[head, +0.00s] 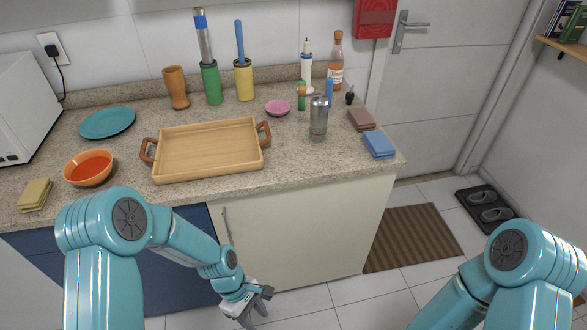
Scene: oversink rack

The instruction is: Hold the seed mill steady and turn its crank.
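I cannot pick out the seed mill with certainty, and no crank shows clearly. A shiny metal cylinder (318,120) stands upright on the counter, right of the tray. Another metal cylinder with a blue band (203,38) stands upright in or on a green cylinder (211,83) near the back wall. My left gripper (253,308) hangs low in front of the cabinet, below the counter edge and apart from everything on it. Its fingers are too small and angled to tell open from shut. My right arm shows at the lower right, but its gripper is out of view.
A wooden tray (207,150) takes the middle of the counter (255,188). An orange bowl (89,168), teal plate (107,123), wooden vessel (175,88), pink dish (277,107), sauce bottle (335,65) and blue cloth (379,144) stand around it. The counter ends at the right.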

